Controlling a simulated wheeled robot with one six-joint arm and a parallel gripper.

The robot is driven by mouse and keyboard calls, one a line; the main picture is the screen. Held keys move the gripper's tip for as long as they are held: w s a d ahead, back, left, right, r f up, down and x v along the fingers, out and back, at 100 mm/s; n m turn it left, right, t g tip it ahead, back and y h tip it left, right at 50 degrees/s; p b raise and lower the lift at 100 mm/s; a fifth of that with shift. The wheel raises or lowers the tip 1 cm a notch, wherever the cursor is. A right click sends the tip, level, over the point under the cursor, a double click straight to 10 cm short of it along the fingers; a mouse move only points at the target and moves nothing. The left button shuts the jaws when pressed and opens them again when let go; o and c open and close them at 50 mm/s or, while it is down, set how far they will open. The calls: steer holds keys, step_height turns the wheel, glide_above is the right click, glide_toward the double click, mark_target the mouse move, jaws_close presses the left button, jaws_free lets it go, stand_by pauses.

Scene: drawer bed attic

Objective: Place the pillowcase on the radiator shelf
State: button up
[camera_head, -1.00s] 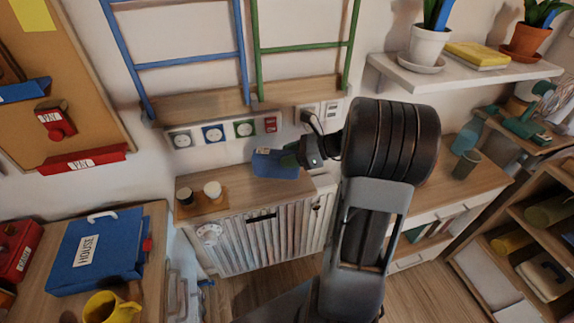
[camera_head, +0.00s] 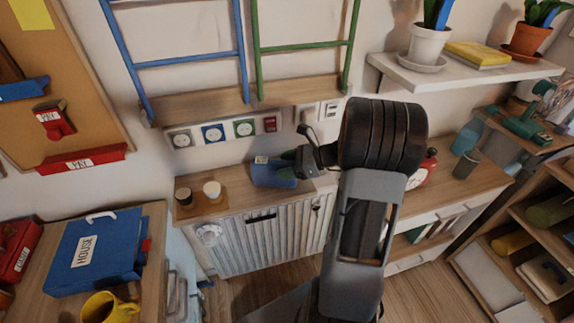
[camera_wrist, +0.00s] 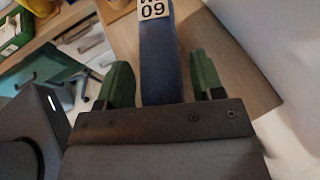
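The folded blue pillowcase (camera_head: 273,174) lies on the wooden radiator shelf (camera_head: 236,196), close to the wall and right of two small jars. Its white number label and blue body (camera_wrist: 161,65) also show in the wrist view. My gripper (camera_head: 292,168) is at the right end of the pillowcase. In the wrist view the green fingertips (camera_wrist: 162,82) stand on either side of it, with narrow gaps between each finger and the cloth. The gripper looks open. The pillowcase's underside is hidden.
The white ribbed radiator (camera_head: 270,240) is below. Sockets (camera_head: 212,133) and a wooden ledge (camera_head: 200,103) are on the wall above. A red clock (camera_head: 424,170) stands on the desk at right.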

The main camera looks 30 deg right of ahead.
steer(key=shift+o, duration=0.5)
steer(key=shift+r, duration=0.15)
steer(key=shift+s+d+r, duration=0.1)
steer(key=shift+d+r, duration=0.05)
steer(key=shift+d, duration=0.05)
steer(key=v, duration=1.1)
steer(key=s+a+n+g+h, duration=0.2)
steer(key=s+a+n+h, duration=0.2)
steer(key=a+n, duration=0.5)
steer(key=s+a+n+g+h, duration=0.2)
steer(key=s+a+n+h, duration=0.2)
steer(key=n, duration=1.1)
steer(key=a+h, duration=0.3)
steer(key=a, duration=0.3)
steer(key=shift+s+n, duration=0.35)
steer(key=shift+n, duration=0.05)
steer(key=shift+a+p, duration=0.1)
steer(key=shift+p, duration=0.2)
